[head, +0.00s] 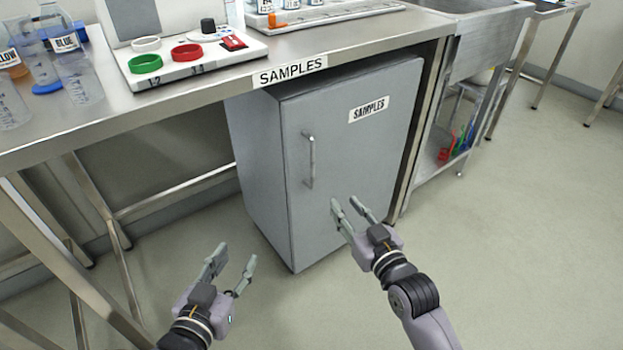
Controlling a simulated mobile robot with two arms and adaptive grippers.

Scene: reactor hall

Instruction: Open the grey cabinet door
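The grey cabinet (262,160) stands on the floor under the metal bench. Its door (365,150) is shut and carries a "SAMPLES" label near the top right. A vertical metal bar handle (309,160) sits on the left side of the door. My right gripper (352,207) is open and empty, in front of the lower part of the door, below and to the right of the handle. I cannot tell whether it touches the door. My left gripper (233,262) is open and empty, low in front of the cabinet's left side, apart from the handle.
The metal bench (190,88) overhangs the cabinet and bears bottles and a white tray (195,66) with coloured rings. Bench legs (100,215) stand at the left. A sink unit with a lower shelf (440,165) stands to the right. The floor at right (530,240) is clear.

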